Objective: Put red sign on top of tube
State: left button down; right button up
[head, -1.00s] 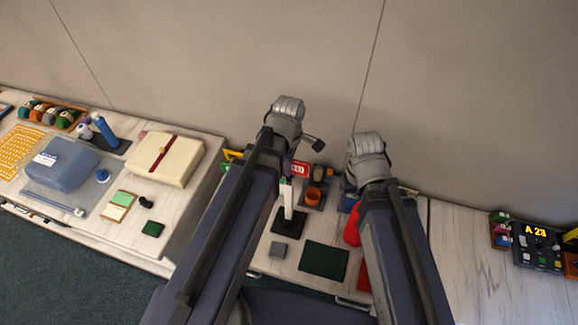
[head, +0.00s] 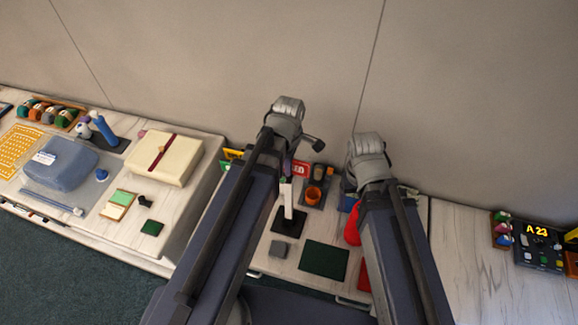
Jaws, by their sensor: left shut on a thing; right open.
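The tube (head: 288,203) is white and stands upright on a black base on the middle worktop. A red sign (head: 300,169) with white lettering shows just behind and right of the tube's top. Its left part is hidden by my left arm. My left gripper (head: 286,180) is mostly hidden behind that arm, near the tube's top. It is shut, seemingly on the red sign, but the contact is not clear. My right gripper is hidden behind my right arm, right of the tube.
An orange cup (head: 314,194) stands close right of the tube. Red items lie beside my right arm.

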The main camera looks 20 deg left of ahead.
pick_arm(q)
jog(key=shift+f+b, duration=0.65)
dwell(0.8)
jog(key=shift+f+b, duration=0.35)
jog(key=shift+f+b, duration=0.3)
dwell(0.3)
jog(key=shift+f+b, duration=0.3)
jog(key=shift+f, duration=0.25)
dwell(0.5)
jog(key=shift+c, duration=1.8)
grip_release()
jog(key=shift+r, duration=0.1)
